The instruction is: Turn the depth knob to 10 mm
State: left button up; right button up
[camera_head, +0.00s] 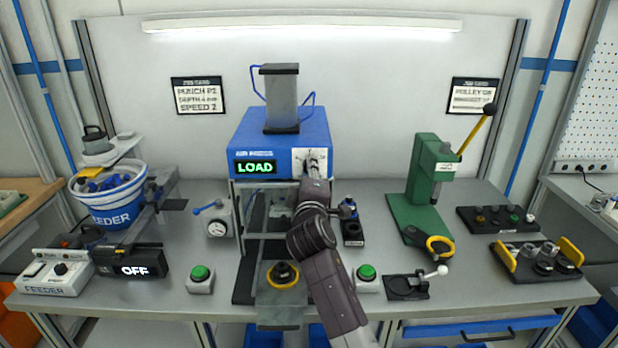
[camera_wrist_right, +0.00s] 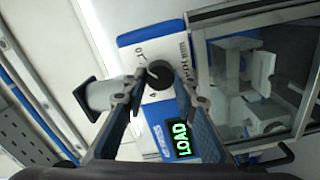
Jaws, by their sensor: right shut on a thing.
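The depth knob (camera_wrist_right: 160,75) is a dark round knob on a white dial plate (camera_wrist_right: 150,50) on the blue press head. My right gripper (camera_wrist_right: 161,84) is shut on the knob, with a finger on each side of it in the right wrist view. Dial marks show around the knob, but its exact setting is too small to read. In the head view the dial plate (camera_head: 311,161) is on the right of the press front, and my right arm hides the knob and most of the gripper. My left gripper is not in view.
The press (camera_head: 280,135) has a green LOAD display (camera_head: 256,168) beside the dial. A green lever press (camera_head: 428,185) stands to the right. Green button boxes (camera_head: 201,278) (camera_head: 367,276) flank the front. A feeder bowl (camera_head: 108,197) is at left.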

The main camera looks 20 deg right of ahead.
jog(key=shift+f+m+b, duration=0.1)
jog(key=shift+m+b, duration=0.35)
jog(key=shift+m, duration=0.65)
jog(key=o, duration=1.2)
jog(key=shift+c, duration=0.2)
jog(key=v, duration=0.7)
jog(key=shift+s, duration=0.25)
